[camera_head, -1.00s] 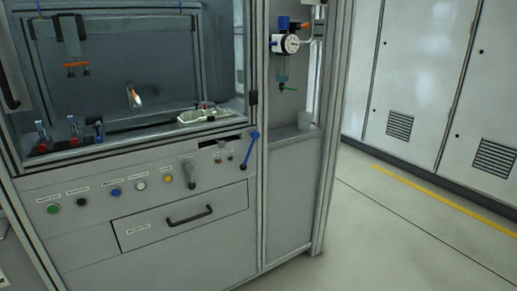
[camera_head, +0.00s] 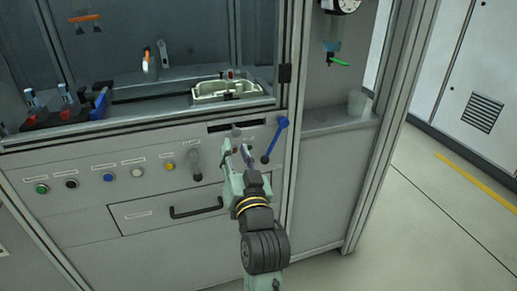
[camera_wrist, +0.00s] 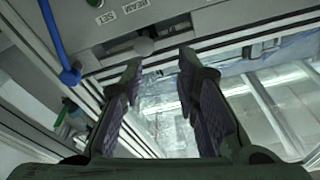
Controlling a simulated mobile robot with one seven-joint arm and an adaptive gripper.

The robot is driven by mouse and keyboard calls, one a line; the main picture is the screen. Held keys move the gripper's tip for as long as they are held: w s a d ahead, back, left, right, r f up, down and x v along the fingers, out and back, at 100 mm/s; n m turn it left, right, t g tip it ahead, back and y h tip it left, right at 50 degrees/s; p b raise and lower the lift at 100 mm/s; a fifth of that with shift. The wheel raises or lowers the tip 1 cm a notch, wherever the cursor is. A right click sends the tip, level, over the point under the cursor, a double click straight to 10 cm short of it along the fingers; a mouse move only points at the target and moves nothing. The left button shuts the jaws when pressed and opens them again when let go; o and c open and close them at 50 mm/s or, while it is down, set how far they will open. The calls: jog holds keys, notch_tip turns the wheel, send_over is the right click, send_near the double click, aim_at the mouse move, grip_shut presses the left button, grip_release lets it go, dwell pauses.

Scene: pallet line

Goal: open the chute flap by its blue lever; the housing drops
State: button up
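The blue lever (camera_head: 275,140) stands on the front panel of the grey machine, slanting up to the right with a round knob on top. In the wrist view the blue lever (camera_wrist: 55,38) is at the upper left, outside my fingers. My gripper (camera_head: 236,152) is just left of the lever in the head view, in front of the panel. In the wrist view my gripper (camera_wrist: 160,62) is open, with nothing between its fingers. A dark slot (camera_head: 236,126) is in the panel left of the lever's top. I cannot make out the flap or the housing.
A grey lever (camera_head: 196,164) and several coloured buttons line the panel to the left. A black drawer handle (camera_head: 196,207) is below. A pale tray (camera_head: 207,91) sits in the bay above. A cup (camera_head: 357,103) stands on the right ledge. Open floor lies right.

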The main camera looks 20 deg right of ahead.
aim_at(272, 147)
jog(key=s+d+f+m+g+h, duration=0.25)
jog(key=d+f, duration=0.35)
jog(key=d, duration=0.3)
jog(key=w, duration=0.3)
jog(key=w+d+p, duration=0.1)
jog(key=w, duration=0.2)
jog(key=w+d+p, duration=0.1)
jog(key=w, duration=0.3)
jog(key=shift+d, duration=0.25)
grip_shut()
